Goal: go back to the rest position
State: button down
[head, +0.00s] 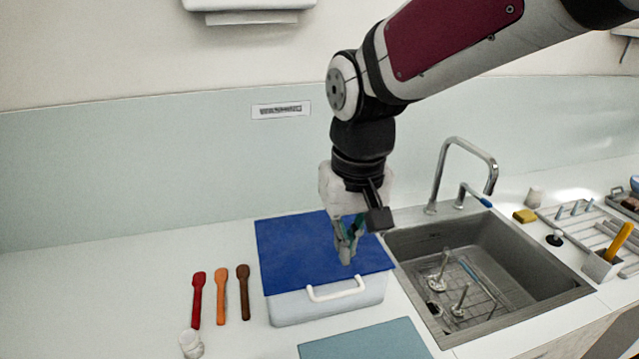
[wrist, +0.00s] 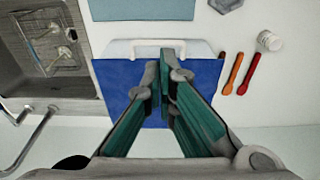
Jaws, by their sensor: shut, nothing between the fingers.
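My gripper (head: 346,256) points down over the blue lid of a white box (head: 322,303) on the counter. Its fingers are shut with nothing between them. In the wrist view the closed fingertips (wrist: 160,68) lie in front of the blue lid (wrist: 112,78), near the box's white handle (wrist: 158,43). I cannot tell whether the fingertips touch the lid. My arm reaches in from the upper right.
A red spatula (head: 197,300), an orange one (head: 221,293) and a brown one (head: 243,291) lie left of the box. A sink (head: 545,287) with a tall tap (head: 493,170) is at the right. A teal mat (head: 368,342) lies in front. The counter's far left is clear.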

jog(key=s+d+r+m+t, duration=0.2)
jog(key=s+d+r+t, duration=0.2)
jog(key=s+d, duration=0.8)
notch_tip(320, 180, up, 2)
jog(key=shift+s+d+r, duration=0.1)
jog(key=shift+s+d, duration=0.1)
